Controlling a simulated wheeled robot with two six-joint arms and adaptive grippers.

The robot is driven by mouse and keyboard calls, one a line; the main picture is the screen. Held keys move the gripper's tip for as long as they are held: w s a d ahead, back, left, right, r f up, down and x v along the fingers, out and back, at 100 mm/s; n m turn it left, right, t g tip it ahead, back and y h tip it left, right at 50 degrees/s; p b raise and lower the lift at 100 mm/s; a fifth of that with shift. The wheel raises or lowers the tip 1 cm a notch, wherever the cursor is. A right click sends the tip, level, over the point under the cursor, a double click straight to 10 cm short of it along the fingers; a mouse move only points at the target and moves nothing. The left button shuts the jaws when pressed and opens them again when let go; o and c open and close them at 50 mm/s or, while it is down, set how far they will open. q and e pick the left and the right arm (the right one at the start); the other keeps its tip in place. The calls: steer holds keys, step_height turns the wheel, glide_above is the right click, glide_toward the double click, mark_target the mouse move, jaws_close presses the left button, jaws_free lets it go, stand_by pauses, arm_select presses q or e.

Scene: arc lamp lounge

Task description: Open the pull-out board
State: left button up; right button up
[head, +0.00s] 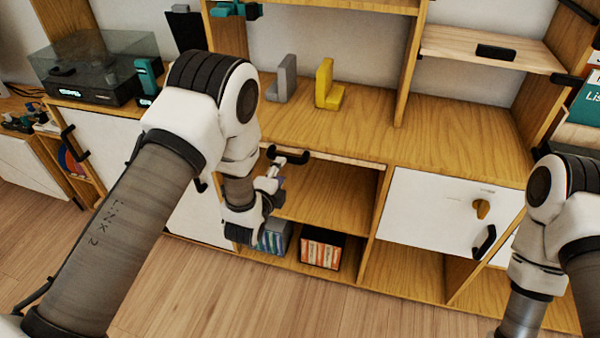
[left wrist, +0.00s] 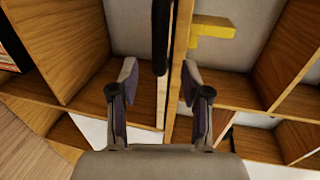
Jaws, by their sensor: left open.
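The pull-out board shows as a thin wooden edge (head: 340,159) under the cabinet's counter, with a black bar handle (head: 288,155) on its front. The board looks pushed in. My left gripper (head: 274,170) is just in front of and below this handle, partly hidden by its own wrist. In the left wrist view the left gripper (left wrist: 158,82) is open and empty. The handle (left wrist: 161,35) appears there as a dark upright bar between the two fingers, beyond their tips, apart from both. My right arm is at the right edge; its gripper is out of view.
Grey (head: 285,80) and yellow bookends (head: 327,86) stand on the counter. A turntable (head: 100,75) is at the left. A white door (head: 440,215) with a yellow knob is right of the open shelves. Another handled wooden board (head: 460,48) is at upper right. Floor in front is clear.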

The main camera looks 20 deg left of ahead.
arm_select(q)
steer(key=x, duration=0.7)
steer(key=shift+a, duration=0.25)
steer(key=shift+w+a+f, duration=0.1)
steer(key=shift+w+a, duration=0.1)
steer(key=shift+w, duration=0.15)
steer(key=shift+d, duration=0.1)
jaws_close()
